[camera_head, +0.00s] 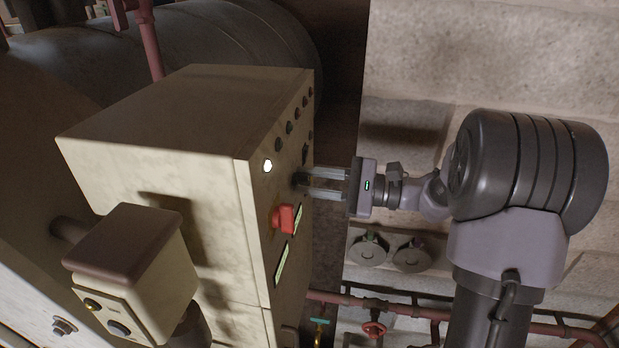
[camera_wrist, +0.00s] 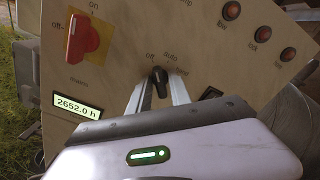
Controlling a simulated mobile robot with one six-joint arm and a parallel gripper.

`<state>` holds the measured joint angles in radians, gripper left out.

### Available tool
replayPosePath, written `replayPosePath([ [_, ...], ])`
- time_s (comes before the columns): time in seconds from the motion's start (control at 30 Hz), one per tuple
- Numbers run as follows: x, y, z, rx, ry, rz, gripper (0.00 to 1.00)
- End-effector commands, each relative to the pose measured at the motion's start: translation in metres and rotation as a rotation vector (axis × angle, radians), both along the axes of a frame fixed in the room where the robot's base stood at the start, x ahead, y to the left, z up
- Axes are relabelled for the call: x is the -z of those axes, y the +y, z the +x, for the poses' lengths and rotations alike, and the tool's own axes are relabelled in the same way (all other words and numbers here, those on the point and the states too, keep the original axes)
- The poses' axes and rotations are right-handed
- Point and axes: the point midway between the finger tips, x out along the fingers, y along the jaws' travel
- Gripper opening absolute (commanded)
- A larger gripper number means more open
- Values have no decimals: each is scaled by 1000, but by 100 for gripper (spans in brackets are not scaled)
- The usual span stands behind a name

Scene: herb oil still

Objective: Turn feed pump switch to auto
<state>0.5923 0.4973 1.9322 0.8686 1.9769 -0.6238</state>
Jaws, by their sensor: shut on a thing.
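The feed pump switch (camera_wrist: 159,76) is a small black knob on the cream panel face (camera_wrist: 120,70). In the wrist view the labels "off" and "auto" stand above it and another, partly readable label is to its right. The knob's upper end points up toward the off and auto labels; I cannot tell exactly which mark it lines up with. My gripper (camera_head: 303,182) reaches the panel from the right in the head view. Its two fingers (camera_wrist: 160,90) are shut on the knob, one on each side. In the head view the fingers largely hide the knob.
A red main switch (camera_head: 284,218) on a yellow plate (camera_wrist: 92,38) is beside the knob, with an hour display (camera_wrist: 78,107) reading 2652.0 h. Lamps (camera_wrist: 263,34) line the panel; one white lamp (camera_head: 267,166) is lit. A smaller button box (camera_head: 130,265) stands in front. A pipe with a red valve (camera_head: 374,329) runs below.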

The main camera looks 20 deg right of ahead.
Motion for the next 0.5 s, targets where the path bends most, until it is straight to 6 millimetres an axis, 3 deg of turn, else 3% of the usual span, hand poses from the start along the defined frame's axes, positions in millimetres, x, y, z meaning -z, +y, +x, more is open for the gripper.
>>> replayPosePath([
  [0.5, -2, 0, 0, 0, 383, 219, 0],
])
